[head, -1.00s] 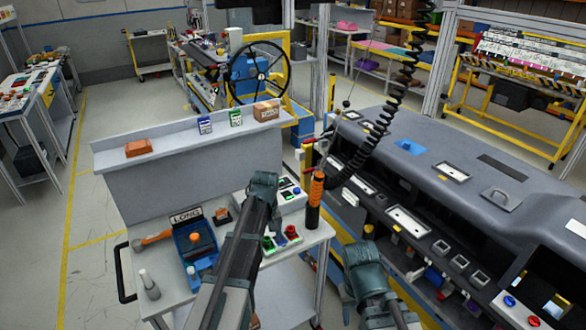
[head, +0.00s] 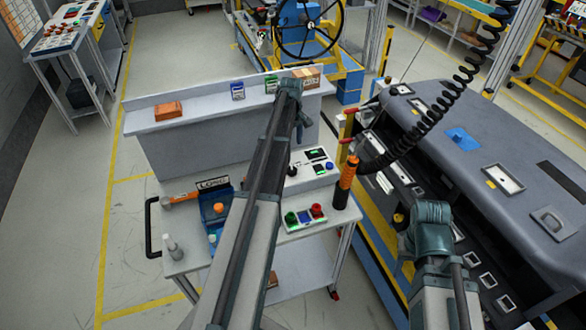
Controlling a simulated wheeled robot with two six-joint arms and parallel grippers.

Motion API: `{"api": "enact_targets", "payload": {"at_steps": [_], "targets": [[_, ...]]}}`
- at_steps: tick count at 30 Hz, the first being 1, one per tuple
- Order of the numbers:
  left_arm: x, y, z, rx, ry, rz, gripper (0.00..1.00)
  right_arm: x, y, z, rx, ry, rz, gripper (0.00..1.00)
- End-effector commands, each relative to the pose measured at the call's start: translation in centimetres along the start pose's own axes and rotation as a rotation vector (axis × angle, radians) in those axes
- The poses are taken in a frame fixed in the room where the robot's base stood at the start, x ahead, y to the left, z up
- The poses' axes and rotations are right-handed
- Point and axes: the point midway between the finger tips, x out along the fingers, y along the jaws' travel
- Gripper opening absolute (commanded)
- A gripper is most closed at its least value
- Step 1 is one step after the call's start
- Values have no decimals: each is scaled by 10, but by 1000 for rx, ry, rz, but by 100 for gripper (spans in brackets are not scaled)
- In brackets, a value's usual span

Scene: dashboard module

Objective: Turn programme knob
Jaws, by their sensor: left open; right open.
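A white control box (head: 318,178) sits on the right part of the trolley top. A small dark knob (head: 293,169) shows on it, partly hidden by my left arm; I cannot tell if it is the programme knob. The box also carries small dark displays and a blue button (head: 330,166). My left gripper (head: 291,88) is over the trolley's back shelf, beyond the box and apart from it; its jaws are hard to make out. My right gripper (head: 432,210) is at the dashboard's near edge, right of the trolley. Both grippers look empty and open.
A panel with green and red buttons (head: 304,217) lies in front of the box. An orange-handled tool (head: 346,183) hangs upright from a coiled black cable (head: 440,115) right of it. A blue tray (head: 215,210) and a hammer (head: 182,199) lie to the left. The grey dashboard (head: 470,145) fills the right.

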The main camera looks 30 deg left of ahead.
Motion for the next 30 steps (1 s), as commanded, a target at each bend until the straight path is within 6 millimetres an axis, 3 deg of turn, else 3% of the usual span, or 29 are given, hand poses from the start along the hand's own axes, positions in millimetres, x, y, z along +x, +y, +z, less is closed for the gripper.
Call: {"api": "enact_targets", "payload": {"at_steps": [21, 30], "targets": [[102, 0, 0, 2, 0, 0, 81, 102, -9, -6, -10, 0, 2, 50], [126, 0, 0, 2, 0, 0, 81, 125, -12, -7, -9, 0, 2, 50]]}}
